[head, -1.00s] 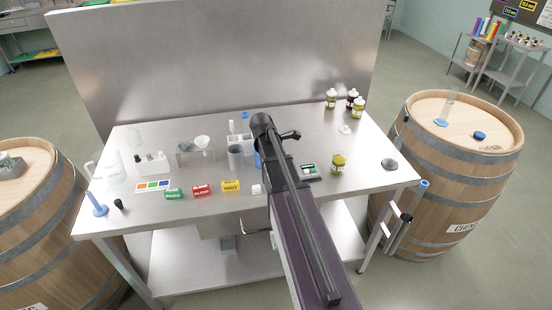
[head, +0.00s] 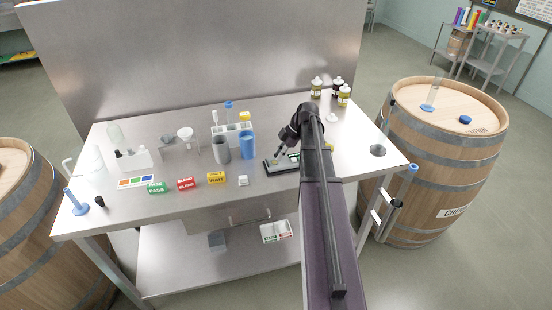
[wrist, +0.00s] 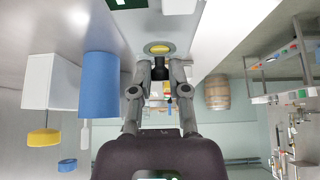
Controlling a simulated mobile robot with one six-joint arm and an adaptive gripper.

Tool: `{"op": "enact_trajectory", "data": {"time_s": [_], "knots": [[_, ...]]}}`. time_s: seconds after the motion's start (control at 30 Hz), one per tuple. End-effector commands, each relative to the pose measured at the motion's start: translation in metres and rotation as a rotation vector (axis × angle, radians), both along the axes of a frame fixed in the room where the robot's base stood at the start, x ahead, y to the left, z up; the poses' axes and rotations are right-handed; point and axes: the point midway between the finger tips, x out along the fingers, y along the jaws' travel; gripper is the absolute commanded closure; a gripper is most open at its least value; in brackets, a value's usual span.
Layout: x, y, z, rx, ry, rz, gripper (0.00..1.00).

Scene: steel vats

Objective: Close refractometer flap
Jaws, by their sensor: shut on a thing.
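The refractometer (head: 280,168) is a low, dark, flat device on the steel table, right of the blue cup. My gripper (head: 281,156) is down at it, and my arm covers its right part. In the wrist view a yellow round spot with a grey ring (wrist: 158,48) lies just beyond my fingertips. There my gripper (wrist: 160,68) is shut on a small dark piece, which looks like the refractometer flap. The flap's angle and hinge cannot be made out.
The blue cup (head: 248,146) and a grey cup (head: 221,149) stand close on the left, before a white rack (head: 232,130). A small white block (head: 243,181) and a yellow WAIT sign (head: 216,178) are at the front left. Jars (head: 344,95) stand at the back right.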

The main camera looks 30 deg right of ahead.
Motion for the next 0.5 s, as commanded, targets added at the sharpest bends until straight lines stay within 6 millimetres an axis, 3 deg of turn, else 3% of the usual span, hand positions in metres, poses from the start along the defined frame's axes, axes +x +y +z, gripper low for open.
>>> {"op": "enact_trajectory", "data": {"time_s": [0.1, 0.5], "knots": [[-0.001, -0.003, -0.0097, 0.075, -0.019, 0.0, 1.0], [-0.0023, -0.0055, -0.0126, 0.215, -0.061, 0.002, 1.0]]}}
